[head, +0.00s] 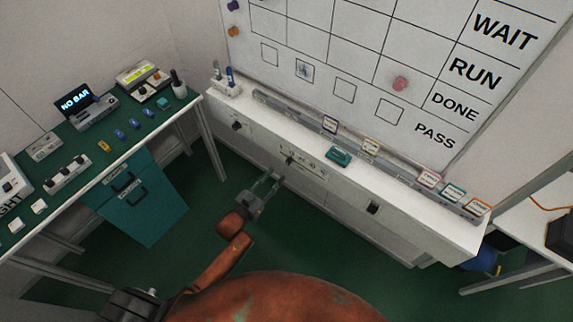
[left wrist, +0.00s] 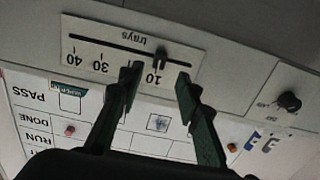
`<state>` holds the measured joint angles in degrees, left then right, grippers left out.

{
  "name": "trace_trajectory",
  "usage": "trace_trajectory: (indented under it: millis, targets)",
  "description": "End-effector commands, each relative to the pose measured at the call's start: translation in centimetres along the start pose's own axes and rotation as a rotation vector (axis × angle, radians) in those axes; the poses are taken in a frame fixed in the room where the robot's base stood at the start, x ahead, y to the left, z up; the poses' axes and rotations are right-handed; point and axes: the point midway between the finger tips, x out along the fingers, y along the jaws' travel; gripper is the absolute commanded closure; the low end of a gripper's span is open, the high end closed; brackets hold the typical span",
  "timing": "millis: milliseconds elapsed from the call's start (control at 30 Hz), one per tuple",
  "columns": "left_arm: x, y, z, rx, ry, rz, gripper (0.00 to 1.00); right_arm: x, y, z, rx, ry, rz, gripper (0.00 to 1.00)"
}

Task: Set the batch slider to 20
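The batch slider is a pale panel (left wrist: 85,50) marked "trays", with a dark slot and a scale; it appears upside down in the left wrist view. I read 40, 30 and 10; the 20 is hidden behind a finger. The dark slider knob (left wrist: 161,57) stands near the 10. My left gripper (left wrist: 158,76) is open, its fingers either side of the knob in the picture; contact is not visible. In the head view the panel (head: 310,171) is on the front of the white ledge, and my left gripper (head: 270,181) is just before its left end. My right gripper is out of view.
A dark rotary knob (left wrist: 290,101) is beside the panel. A teal item (head: 339,155) and several cards stand on the ledge (head: 400,188) under the whiteboard (head: 365,50). A green-topped bench (head: 85,150) stands at left. Open green floor (head: 300,235) lies before the ledge.

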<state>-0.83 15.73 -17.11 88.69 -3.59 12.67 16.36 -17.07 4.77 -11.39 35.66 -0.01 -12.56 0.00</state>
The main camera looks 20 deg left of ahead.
Motion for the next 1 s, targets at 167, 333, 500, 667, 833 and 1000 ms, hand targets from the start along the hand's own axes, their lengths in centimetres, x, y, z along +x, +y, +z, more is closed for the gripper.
trace_trajectory:
  millis: [167, 333, 500, 667, 833, 1000]
  targets:
    - [2.2, 0.1, -0.4, 0.000, 0.011, 0.004, 0.68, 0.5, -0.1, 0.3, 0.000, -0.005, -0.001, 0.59]
    - [4.9, 0.1, -0.2, 0.000, 0.008, 0.003, 0.68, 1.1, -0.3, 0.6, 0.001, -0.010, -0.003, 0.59]
    - [6.9, 0.1, -0.3, 0.000, 0.008, 0.003, 0.68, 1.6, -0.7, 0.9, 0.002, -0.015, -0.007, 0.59]
    - [7.7, 0.1, -0.3, 0.000, 0.006, 0.002, 0.68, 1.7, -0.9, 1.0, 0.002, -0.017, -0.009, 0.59]
    - [7.7, 0.1, -0.4, 0.000, 0.006, 0.002, 0.68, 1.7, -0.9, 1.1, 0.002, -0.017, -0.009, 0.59]
    - [7.7, 0.1, -0.3, 0.000, 0.006, 0.002, 0.75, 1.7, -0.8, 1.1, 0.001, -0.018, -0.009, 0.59]
